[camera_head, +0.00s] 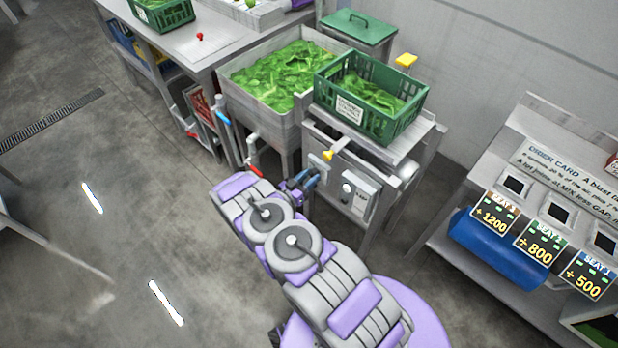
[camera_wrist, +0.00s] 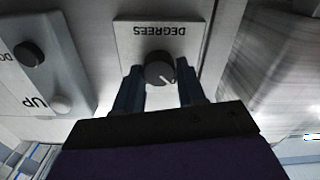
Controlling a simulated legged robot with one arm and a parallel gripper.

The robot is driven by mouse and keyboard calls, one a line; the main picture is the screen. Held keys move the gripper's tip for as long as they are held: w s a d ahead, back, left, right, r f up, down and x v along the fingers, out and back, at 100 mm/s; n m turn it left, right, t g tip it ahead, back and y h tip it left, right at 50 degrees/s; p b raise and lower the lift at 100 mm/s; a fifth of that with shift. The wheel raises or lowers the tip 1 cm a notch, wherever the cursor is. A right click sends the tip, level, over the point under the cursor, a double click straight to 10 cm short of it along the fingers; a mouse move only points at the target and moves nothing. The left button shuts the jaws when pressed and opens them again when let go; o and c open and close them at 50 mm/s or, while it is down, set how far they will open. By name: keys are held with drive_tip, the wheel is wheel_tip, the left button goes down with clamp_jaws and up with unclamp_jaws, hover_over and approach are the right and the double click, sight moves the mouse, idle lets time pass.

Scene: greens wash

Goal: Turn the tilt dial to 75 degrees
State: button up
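The tilt dial (camera_wrist: 160,69) is a dark round knob with a white pointer mark, on a pale plate (camera_wrist: 135,33) lettered DEGREES, upside down in the wrist view. The mark points to the lower right there. No scale numbers are readable. My gripper (camera_wrist: 160,92) has its two dark fingers on either side of the dial, apart, with small gaps seeming to show beside the knob. I cannot tell for sure whether they touch it. In the head view my gripper (camera_head: 308,180) is at the front of the wash stand, hiding the dial.
A control box (camera_head: 354,193) with a dark knob (camera_wrist: 28,54) and a pale button marked UP (camera_wrist: 61,104) sits beside the plate. Above are a green crate (camera_head: 372,108) of greens and a sink (camera_head: 265,105) of greens. Open floor lies left.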

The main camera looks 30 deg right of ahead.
drive_tip(key=c, duration=0.6)
drive_tip(key=shift+o, duration=0.2)
drive_tip(key=shift+m+p, duration=0.3)
drive_tip(key=m+p, duration=0.2)
drive_tip(key=m, duration=0.1)
drive_tip(key=shift+r+m+p, duration=0.15)
drive_tip(key=shift+m+p, duration=0.15)
drive_tip(key=shift+p, duration=0.1)
drive_tip(key=m+p, duration=0.2)
drive_tip(key=m, duration=0.1)
drive_tip(key=shift+m, duration=0.3)
drive_tip(key=m, duration=0.4)
drive_tip(key=shift+f+m+p, duration=0.2)
drive_tip(key=shift+m+p, duration=0.1)
drive_tip(key=shift+p, duration=0.1)
drive_tip(key=m, duration=0.5)
drive_tip(key=shift+s+f, duration=0.1)
drive_tip(key=shift+m, duration=0.3)
